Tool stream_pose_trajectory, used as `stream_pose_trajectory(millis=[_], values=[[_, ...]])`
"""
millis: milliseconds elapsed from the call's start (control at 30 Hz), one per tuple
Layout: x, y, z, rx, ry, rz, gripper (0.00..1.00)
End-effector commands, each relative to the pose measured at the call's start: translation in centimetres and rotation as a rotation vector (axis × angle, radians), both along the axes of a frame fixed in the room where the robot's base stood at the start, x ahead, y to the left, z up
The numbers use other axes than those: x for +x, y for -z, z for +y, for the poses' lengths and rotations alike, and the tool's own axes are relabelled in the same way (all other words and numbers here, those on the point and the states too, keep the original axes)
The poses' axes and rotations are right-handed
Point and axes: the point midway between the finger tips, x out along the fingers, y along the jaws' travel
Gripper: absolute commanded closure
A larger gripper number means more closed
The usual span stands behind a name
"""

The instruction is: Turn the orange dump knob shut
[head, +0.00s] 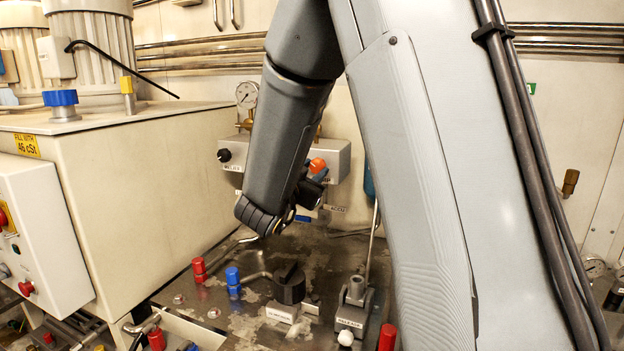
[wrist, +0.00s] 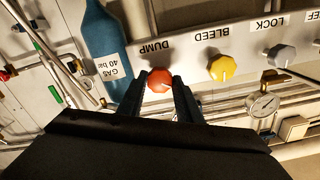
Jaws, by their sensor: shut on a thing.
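The orange dump knob (wrist: 159,80) sits on a pale panel under the label DUMP in the wrist view. My gripper (wrist: 163,90) has one dark finger on each side of it and is shut on it. A pale pointer mark shows on the knob's face. In the head view the orange knob (head: 317,164) shows on the valve block at the back. My gripper (head: 313,182) reaches it there, with its fingers partly hidden behind my wrist.
A yellow BLEED knob (wrist: 221,68) and a grey LOCK knob (wrist: 281,55) stand beside it. A blue gas bottle (wrist: 104,50) is close on the other side. A pressure gauge (head: 247,94) rises above the block. Red and blue fittings (head: 233,281) stand on the deck below.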

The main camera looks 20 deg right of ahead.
Motion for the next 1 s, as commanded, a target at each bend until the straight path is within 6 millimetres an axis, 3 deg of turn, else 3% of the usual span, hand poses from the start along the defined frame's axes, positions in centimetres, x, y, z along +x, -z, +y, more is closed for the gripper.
stream_pose_trajectory(millis=[1000], values=[[0.14, 0.09, 0.12, 0.607, 0.0, -0.611, 0.91]])
